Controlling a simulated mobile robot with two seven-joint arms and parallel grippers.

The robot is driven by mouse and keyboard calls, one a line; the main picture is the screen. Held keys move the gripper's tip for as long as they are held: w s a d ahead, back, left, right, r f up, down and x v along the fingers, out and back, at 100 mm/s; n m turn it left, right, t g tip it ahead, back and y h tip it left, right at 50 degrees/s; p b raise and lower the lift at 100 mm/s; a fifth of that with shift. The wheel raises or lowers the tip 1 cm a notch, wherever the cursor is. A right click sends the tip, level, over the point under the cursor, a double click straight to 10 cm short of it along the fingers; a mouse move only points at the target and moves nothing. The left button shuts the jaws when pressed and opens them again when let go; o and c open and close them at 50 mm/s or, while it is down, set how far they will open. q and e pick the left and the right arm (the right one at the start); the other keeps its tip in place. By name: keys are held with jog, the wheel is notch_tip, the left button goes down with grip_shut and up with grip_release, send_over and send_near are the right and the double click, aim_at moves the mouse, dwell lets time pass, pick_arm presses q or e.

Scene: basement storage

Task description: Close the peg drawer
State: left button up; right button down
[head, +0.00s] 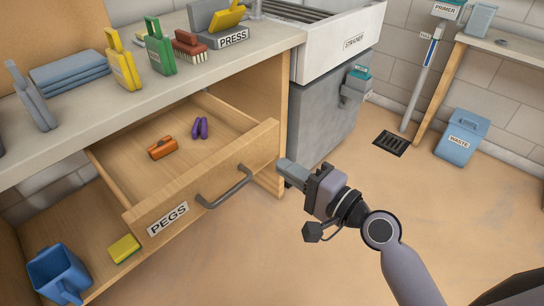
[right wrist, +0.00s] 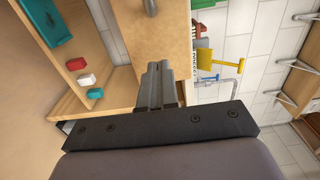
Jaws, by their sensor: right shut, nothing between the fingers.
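The peg drawer (head: 240,160) is a wooden drawer labelled PEGS, pulled out from under the counter. It has a dark grey bar handle (head: 226,189) on its front. An orange peg (head: 162,148) and purple pegs (head: 200,128) lie inside it. My right gripper (head: 284,166) is shut and empty, with its tips close to the right end of the drawer front; I cannot tell whether they touch. In the right wrist view the shut fingers (right wrist: 156,82) point at a wooden surface. My left gripper is not in view.
The counter (head: 190,75) above holds blue folded cloths (head: 69,72), a brush (head: 190,46) and coloured clips. A blue jug (head: 60,273) and yellow sponge (head: 124,248) sit on the shelf below. A grey cabinet (head: 318,115) stands right of the drawer. The floor in front is clear.

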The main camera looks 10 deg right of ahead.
aim_at(260, 152)
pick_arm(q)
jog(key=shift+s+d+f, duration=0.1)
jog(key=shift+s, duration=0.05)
pick_arm(e)
jog(key=shift+x, duration=2.3)
